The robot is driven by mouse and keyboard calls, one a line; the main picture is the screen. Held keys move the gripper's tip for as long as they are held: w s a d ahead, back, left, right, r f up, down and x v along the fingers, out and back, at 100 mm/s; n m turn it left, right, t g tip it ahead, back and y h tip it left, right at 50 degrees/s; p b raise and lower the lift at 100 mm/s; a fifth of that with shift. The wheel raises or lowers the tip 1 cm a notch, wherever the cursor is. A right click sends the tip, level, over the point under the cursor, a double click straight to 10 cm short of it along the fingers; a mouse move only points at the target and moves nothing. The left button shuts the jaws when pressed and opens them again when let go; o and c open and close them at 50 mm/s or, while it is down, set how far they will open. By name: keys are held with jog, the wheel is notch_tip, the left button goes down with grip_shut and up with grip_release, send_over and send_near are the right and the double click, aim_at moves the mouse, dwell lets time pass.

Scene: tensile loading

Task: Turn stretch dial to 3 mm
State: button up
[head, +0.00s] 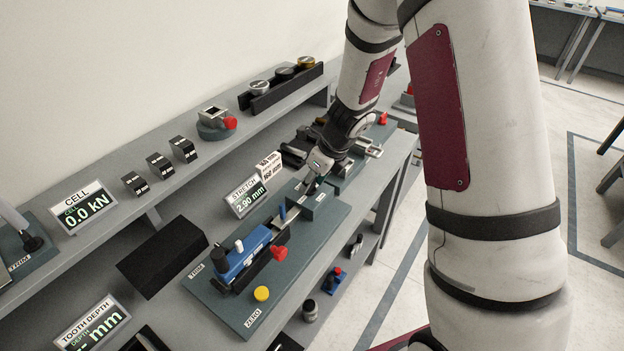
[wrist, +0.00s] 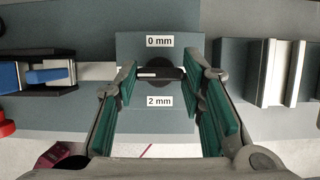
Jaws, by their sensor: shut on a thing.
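The stretch dial (wrist: 160,74) is a black knob with a white line on a blue-grey block, between a "0 mm" label above it and a "2 mm" label below it. The white line lies level and points left. My gripper (wrist: 160,78) is shut on the dial, its green-padded fingers at the knob's left and right sides. In the head view my gripper (head: 314,176) reaches down to the block and hides the dial. The stretch display (head: 249,199) reads 2.90 mm.
The blue clamp (head: 240,254), a red knob (head: 279,253) and a yellow button (head: 262,293) sit on the same plate. The cell display (head: 84,206) reads 0.0 kN. A black block (head: 163,257) lies left of the plate. A shelf with weights runs behind.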

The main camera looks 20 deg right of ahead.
jog(key=o, duration=1.1)
jog(key=shift+o, duration=0.2)
jog(key=v, duration=1.2)
jog(key=shift+w, duration=0.15)
